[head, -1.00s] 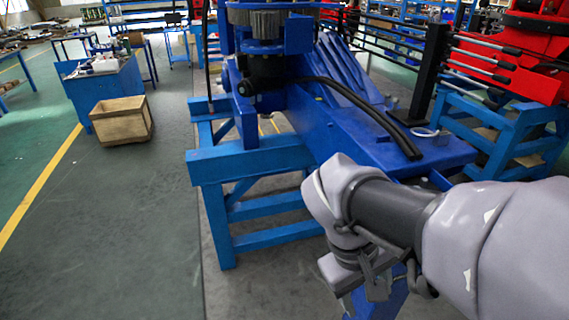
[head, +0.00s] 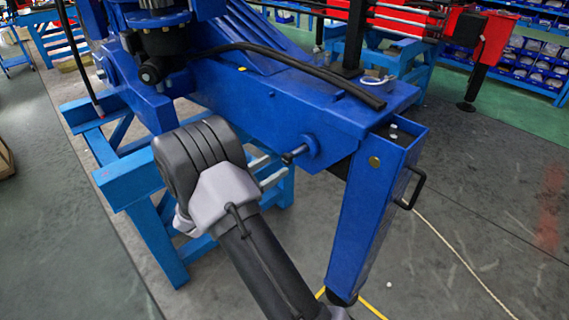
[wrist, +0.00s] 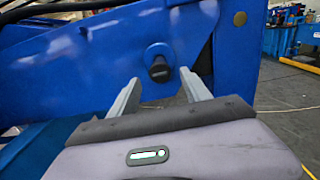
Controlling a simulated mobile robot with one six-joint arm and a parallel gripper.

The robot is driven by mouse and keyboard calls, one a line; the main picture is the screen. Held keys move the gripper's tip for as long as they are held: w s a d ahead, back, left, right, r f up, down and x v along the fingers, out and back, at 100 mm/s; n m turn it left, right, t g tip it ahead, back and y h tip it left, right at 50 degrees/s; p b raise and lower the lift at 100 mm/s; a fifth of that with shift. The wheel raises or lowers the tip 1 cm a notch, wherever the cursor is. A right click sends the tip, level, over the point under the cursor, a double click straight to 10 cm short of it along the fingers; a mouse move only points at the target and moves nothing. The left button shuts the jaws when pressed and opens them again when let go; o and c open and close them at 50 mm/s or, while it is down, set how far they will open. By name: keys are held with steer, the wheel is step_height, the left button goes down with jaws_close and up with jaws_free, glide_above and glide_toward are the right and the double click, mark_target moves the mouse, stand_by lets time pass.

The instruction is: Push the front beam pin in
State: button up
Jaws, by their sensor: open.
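The front beam pin (head: 295,153) is a dark pin with a round end, sticking out of the side of the blue beam (head: 285,110). In the wrist view the pin (wrist: 159,71) shows nearly end-on, in a round blue collar. My gripper (head: 277,167) is in front of that beam side, just left of the pin in the head view. In the wrist view its two grey fingers (wrist: 160,82) are apart, one on each side of the pin in the picture. Nothing is between them that I can see held. I cannot tell whether they touch the pin.
A blue leg (head: 378,190) with a black side handle (head: 412,188) stands at the beam's right end. A blue support stand (head: 130,185) is under the beam at left. A black hose (head: 300,65) lies along the top. The floor at right is mostly clear.

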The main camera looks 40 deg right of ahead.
mark_target(285, 160)
steer(key=d, duration=0.2)
steer(key=d+b, duration=0.1)
steer(key=d, duration=0.3)
steer(key=shift+w+d, duration=0.15)
steer(key=shift+w, duration=0.15)
steer(key=shift+c, duration=0.3)
jaws_close()
stand_by(0.7)
